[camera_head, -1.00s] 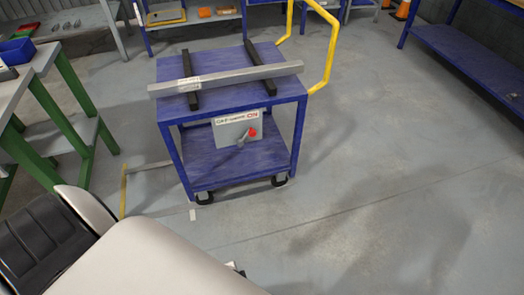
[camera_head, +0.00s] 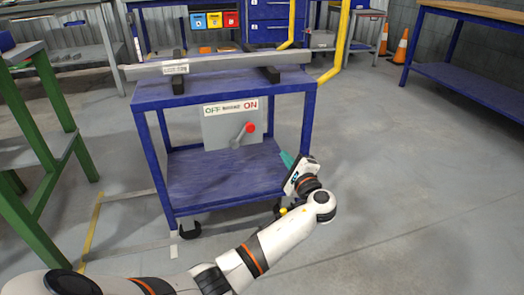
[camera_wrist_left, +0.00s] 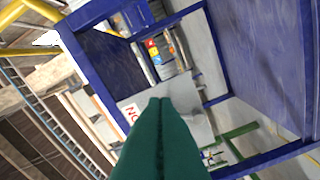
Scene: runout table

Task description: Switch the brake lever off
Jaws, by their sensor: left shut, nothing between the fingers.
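The brake lever (camera_head: 243,134) is a short grey arm with a red knob. It sits on a grey panel (camera_head: 216,131) on the side of the blue cart (camera_head: 215,93), under an OFF/ON label (camera_head: 230,107). The lever tilts up and right, toward the ON side. My left gripper (camera_head: 286,159) has teal fingers pressed together and empty. It is to the lower right of the lever in the head view, apart from it. In the left wrist view the shut fingers (camera_wrist_left: 160,102) cover the middle, with part of the panel behind; I cannot make out the lever there.
A long metal bar (camera_head: 215,66) lies across dark supports on the cart's top. A green-legged table (camera_head: 55,90) stands left and a blue bench (camera_head: 465,75) right.

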